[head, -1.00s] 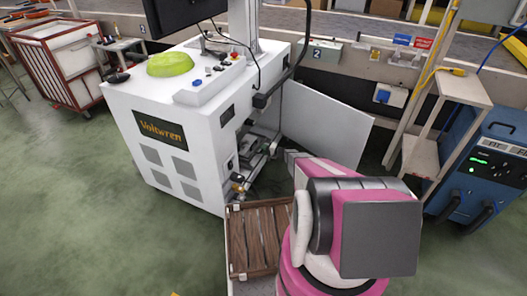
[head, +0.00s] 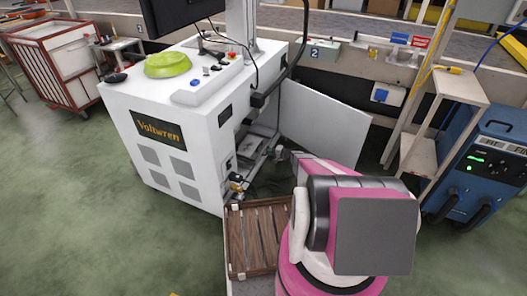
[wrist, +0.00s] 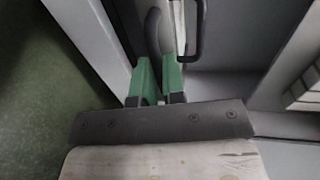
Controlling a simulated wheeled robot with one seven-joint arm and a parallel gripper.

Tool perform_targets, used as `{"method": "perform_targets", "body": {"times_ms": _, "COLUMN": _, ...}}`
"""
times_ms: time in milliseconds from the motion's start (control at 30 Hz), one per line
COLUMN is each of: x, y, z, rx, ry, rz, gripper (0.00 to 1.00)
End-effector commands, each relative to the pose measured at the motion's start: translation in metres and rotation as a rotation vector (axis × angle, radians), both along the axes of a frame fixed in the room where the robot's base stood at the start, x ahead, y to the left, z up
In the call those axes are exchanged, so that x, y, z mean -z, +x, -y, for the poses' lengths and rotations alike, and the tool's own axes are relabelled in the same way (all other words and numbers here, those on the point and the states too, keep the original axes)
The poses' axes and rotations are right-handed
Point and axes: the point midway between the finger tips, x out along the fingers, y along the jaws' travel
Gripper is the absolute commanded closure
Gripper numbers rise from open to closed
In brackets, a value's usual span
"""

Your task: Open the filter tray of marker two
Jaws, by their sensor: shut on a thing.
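Marker two is taken to be the white Voltwren cabinet (head: 205,125), with a "2" plate (head: 318,45) behind it. Its side door (head: 325,125) stands open. Pale and grey parts show low in the side opening (head: 262,140); I cannot tell which is the filter tray. In the wrist view my gripper (wrist: 158,62) has its green fingers close together, shut on a dark curved handle (wrist: 153,30). A second black loop (wrist: 198,35) stands just to the right. In the head view my arm hides most of the gripper.
A wooden slatted crate (head: 255,235) lies in front of the opening, close to my arm. A blue machine (head: 480,165) and a wooden stand (head: 435,130) are at the right. Green floor (head: 90,220) is clear at the left.

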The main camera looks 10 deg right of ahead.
Motion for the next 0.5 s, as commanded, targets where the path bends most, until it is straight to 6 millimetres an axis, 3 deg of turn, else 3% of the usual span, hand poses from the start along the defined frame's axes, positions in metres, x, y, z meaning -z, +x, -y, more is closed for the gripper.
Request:
{"method": "perform_targets", "body": {"times_ms": 200, "x": -0.001, "y": -0.033, "z": 0.048, "rx": 0.002, "ry": -0.001, "rz": 0.000, "gripper": 1.00}}
{"method": "perform_targets", "body": {"times_ms": 500, "x": 0.000, "y": -0.068, "z": 0.101, "rx": 0.001, "ry": -0.001, "rz": 0.000, "gripper": 1.00}}
